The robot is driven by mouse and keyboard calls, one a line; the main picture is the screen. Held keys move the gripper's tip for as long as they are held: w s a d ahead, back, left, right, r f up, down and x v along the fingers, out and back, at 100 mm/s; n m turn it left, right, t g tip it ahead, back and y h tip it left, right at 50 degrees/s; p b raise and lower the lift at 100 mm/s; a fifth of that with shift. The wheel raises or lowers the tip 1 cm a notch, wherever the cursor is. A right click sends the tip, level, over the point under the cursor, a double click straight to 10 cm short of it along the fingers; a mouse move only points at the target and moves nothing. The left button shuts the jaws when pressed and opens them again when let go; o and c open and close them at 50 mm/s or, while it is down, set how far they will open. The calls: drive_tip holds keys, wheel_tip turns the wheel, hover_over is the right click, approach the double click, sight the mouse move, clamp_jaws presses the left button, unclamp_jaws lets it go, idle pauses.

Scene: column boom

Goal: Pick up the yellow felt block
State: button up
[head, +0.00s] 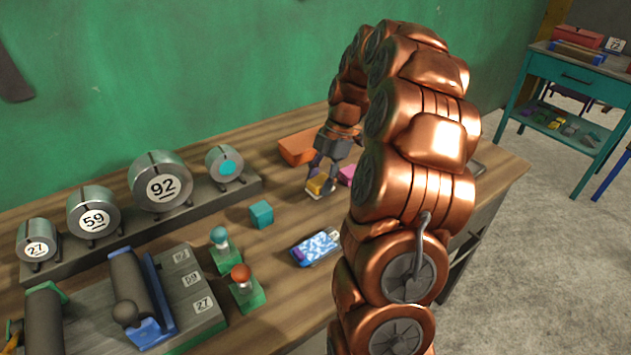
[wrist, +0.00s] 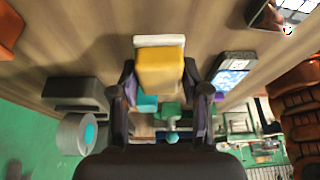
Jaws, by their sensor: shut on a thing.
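The yellow felt block (head: 318,185) is held between the fingers of my gripper (head: 322,178), over the wooden bench. In the wrist view the yellow block (wrist: 160,72) sits between the two dark fingers of my gripper (wrist: 161,92), with a pale layer along its far edge. My gripper is shut on the block. The frames do not clearly show whether the block touches the bench top.
An orange tray (head: 298,147) lies behind my gripper and a pink block (head: 347,174) lies beside it. A teal cube (head: 261,214), a blue patterned device (head: 316,248) and knobbed green blocks (head: 243,287) stand nearer. Numbered cylinders (head: 160,182) line the wall side.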

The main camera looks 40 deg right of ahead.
drive_tip(key=s+b, duration=0.1)
drive_tip(key=s, duration=0.3)
drive_tip(key=s+r+b, duration=0.1)
drive_tip(key=s, duration=0.9)
drive_tip(key=shift+d+r+b, duration=0.15)
drive_tip(key=shift+d+b, duration=0.05)
drive_tip(key=shift+b, duration=0.2)
